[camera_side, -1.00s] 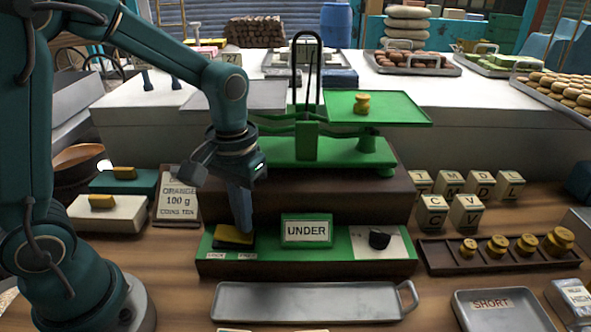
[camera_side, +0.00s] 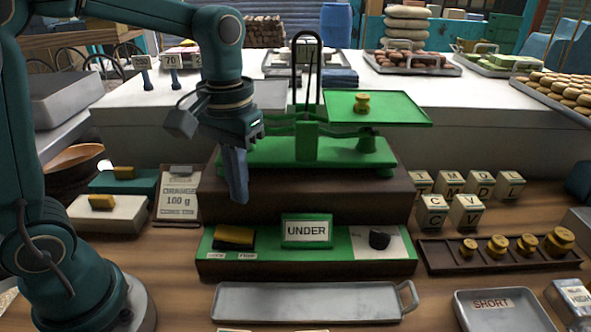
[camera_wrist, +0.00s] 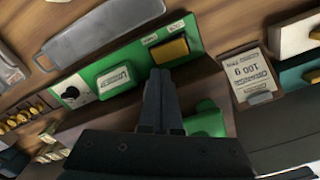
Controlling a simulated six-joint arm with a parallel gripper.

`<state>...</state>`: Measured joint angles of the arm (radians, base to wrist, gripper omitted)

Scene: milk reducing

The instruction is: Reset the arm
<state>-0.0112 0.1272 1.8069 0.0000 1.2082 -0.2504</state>
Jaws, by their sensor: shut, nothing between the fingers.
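My gripper (camera_side: 236,200) hangs in the air, fingers down and together, with nothing between them. In the side view it is above and behind the yellow block switch (camera_side: 234,237) on the green panel (camera_side: 290,267), clear of it. In the wrist view the gripper (camera_wrist: 160,75) points toward the panel, with the yellow block (camera_wrist: 171,49) beyond its tips. An "UNDER" sign (camera_side: 306,231) stands mid-panel, and a black knob (camera_side: 379,240) sits at its right end.
The green balance (camera_side: 310,150) stands behind the gripper with a brass weight (camera_side: 362,103) on its right pan. A rack of brass weights (camera_side: 498,258), lettered cubes (camera_side: 467,213) and an empty metal tray (camera_side: 310,302) lie around.

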